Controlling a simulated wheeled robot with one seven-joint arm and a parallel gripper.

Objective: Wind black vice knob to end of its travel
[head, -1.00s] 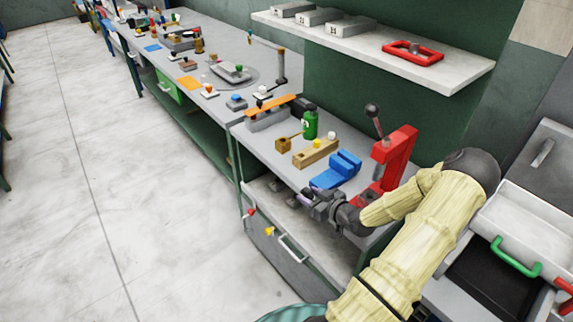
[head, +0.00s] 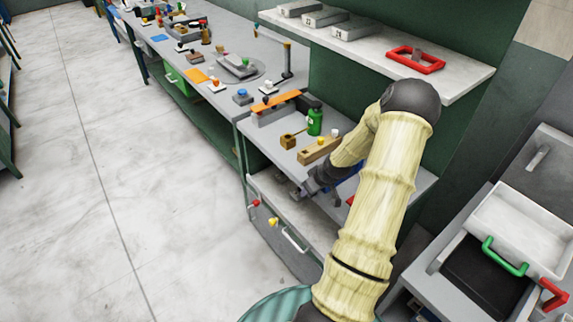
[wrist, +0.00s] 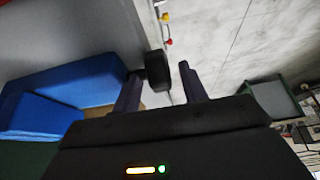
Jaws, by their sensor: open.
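The blue vice (wrist: 60,92) fills the left of the wrist view. In the head view only a small blue patch (head: 348,187) of it shows past my arm. The black vice knob (wrist: 157,70) sticks out from the vice's end on a short shaft. My gripper (wrist: 160,82) is open, with one finger on each side of the knob. The knob looks nearer the left finger; I cannot tell whether they touch. In the head view my gripper (head: 299,191) is at the bench's front edge, and the knob is not clear there.
A wooden block (head: 318,150) and a green bottle (head: 314,122) stand on the bench behind my gripper. The red press is almost wholly hidden by my arm. A shelf (head: 450,88) hangs above. Open floor (head: 180,200) lies to the left.

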